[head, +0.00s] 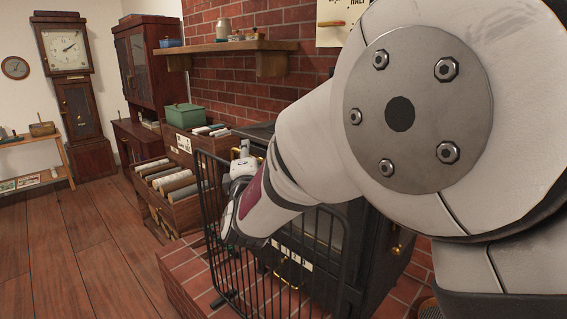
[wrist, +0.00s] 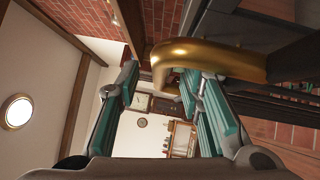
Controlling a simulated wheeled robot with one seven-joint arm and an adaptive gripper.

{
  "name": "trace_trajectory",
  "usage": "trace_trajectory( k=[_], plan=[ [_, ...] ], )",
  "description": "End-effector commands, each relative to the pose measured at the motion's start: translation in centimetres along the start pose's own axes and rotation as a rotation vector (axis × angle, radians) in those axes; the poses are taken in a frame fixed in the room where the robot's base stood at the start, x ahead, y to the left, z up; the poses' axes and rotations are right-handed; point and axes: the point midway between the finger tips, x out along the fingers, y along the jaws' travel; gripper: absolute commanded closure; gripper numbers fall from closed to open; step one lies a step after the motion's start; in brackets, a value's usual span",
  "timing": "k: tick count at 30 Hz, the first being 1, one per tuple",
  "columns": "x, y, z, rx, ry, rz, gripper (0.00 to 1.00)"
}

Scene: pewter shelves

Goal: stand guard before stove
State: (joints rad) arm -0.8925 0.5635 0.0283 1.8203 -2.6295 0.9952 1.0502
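The black barred guard (head: 213,205) stands upright on the brick hearth, in front of the black stove (head: 376,240). My gripper (head: 243,152) is at the guard's upper part in the head view, pointing away, and my wrist covers some of the bars. In the wrist view my gripper (wrist: 160,92) has its two teal-padded fingers well apart. A thick curved brass bar (wrist: 210,56) crosses in front of the right finger, and its bent end reaches into the gap. I cannot tell whether it touches a finger. My arm hides much of the stove.
A wooden shelf (head: 228,47) juts from the brick wall above. A tall clock (head: 70,95) stands far left. The plank floor at left is clear.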

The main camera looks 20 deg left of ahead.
Motion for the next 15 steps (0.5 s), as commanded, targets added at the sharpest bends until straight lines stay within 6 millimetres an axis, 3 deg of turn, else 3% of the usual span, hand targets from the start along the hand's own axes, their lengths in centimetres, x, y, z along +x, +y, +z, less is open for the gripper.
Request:
trace_trajectory(
  k=[15],
  plan=[
    [-9.4,0.6,0.1,0.003,-0.002,0.015,0.66]
  ],
)
